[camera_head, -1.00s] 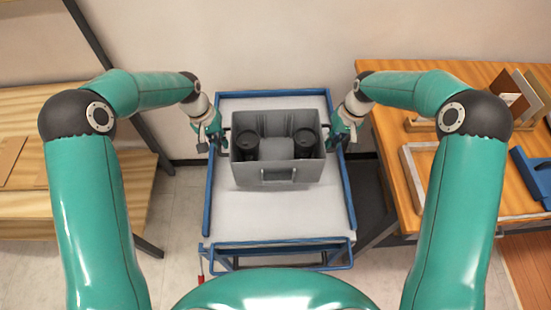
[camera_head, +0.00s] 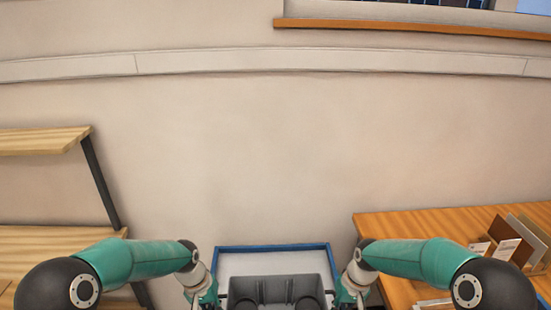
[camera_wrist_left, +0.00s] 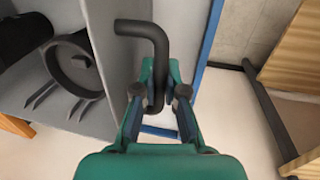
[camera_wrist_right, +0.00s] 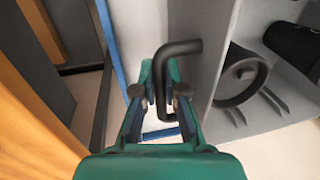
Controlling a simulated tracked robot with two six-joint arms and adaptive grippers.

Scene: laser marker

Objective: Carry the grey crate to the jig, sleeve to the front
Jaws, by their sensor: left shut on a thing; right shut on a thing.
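The grey crate (camera_head: 277,289) shows at the bottom edge of the head view, its near side cut off. Black round things (camera_wrist_left: 72,65) stand inside it. My left gripper (camera_wrist_left: 158,95) is shut on a black bent handle (camera_wrist_left: 150,32) at the crate's left side. My right gripper (camera_wrist_right: 160,95) is shut on the matching handle (camera_wrist_right: 182,48) at the right side. Whether the crate rests on the cart or hangs just above it, I cannot tell. The crate's front face and sleeve are out of view. I cannot make out the jig.
A blue-framed cart (camera_head: 272,247) with a pale top lies under and behind the crate. A wooden table (camera_head: 440,222) with upright boards in a holder (camera_head: 512,242) stands at the right. Wooden shelves (camera_head: 45,140) are at the left. A bare wall (camera_head: 240,150) is behind.

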